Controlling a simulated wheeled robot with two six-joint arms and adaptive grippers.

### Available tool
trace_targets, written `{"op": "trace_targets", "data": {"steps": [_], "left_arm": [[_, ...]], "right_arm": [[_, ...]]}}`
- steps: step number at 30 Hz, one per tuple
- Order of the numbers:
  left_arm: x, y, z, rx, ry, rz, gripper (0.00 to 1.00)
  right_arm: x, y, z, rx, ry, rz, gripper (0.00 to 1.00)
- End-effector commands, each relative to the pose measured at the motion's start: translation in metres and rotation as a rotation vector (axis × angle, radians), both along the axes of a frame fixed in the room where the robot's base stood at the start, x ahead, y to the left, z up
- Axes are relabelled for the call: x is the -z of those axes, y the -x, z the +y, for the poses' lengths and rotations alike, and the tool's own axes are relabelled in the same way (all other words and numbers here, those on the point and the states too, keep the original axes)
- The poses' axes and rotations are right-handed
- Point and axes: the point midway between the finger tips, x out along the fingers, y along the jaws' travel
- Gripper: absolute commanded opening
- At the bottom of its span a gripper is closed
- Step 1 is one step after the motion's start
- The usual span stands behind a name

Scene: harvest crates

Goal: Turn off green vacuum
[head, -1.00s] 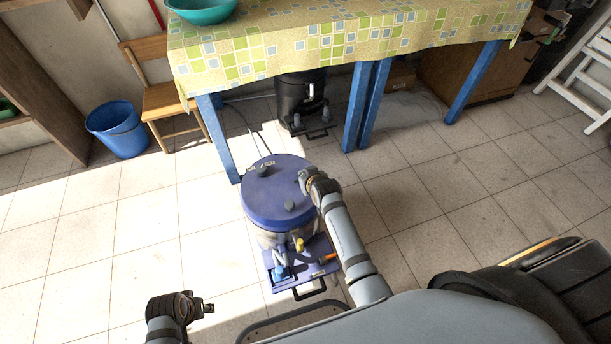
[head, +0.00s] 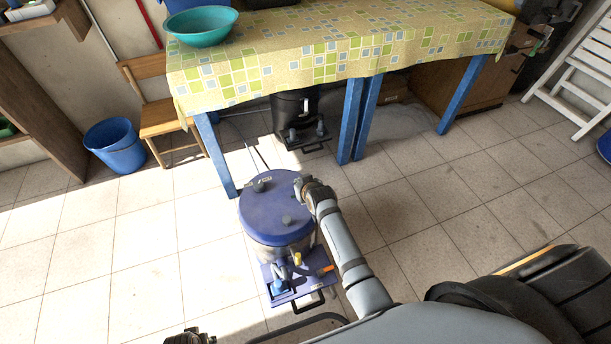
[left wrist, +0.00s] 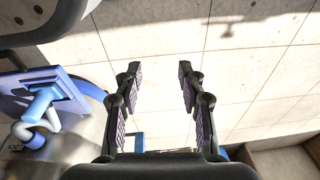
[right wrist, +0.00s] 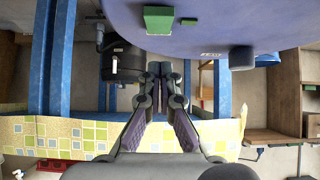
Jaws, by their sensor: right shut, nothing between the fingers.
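A vacuum with a round blue-purple lid (head: 278,208) stands on the tiled floor in front of the table; I see no green body on it. Its lid also fills the top of the right wrist view (right wrist: 215,25). My left gripper (left wrist: 157,70) is open and empty, low over the floor.
A table (head: 330,60) with blue legs and a checkered cloth stands behind the vacuum, a teal bowl on it. A black vacuum (head: 295,112) is under the table. A blue bucket (head: 116,147) and a wooden chair (head: 160,115) are at left. Floor left of the vacuum is free.

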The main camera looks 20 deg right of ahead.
Motion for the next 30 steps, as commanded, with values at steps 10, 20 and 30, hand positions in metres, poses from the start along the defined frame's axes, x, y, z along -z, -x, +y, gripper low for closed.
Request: {"op": "trace_targets", "data": {"steps": [10, 20, 30], "left_arm": [[0.036, 0.053, 0.015, 0.001, -0.019, 0.004, 0.40], [0.045, 0.084, 0.016, 0.000, -0.021, 0.015, 0.40], [0.047, 0.088, 0.016, 0.000, -0.021, 0.015, 0.40]], "right_arm": [[-0.049, 0.020, -0.002, 0.002, -0.002, 0.000, 0.00], [-0.090, 0.054, -0.003, 0.001, -0.002, 0.000, 0.00], [-0.094, 0.059, -0.004, 0.001, -0.001, 0.000, 0.00]]}}
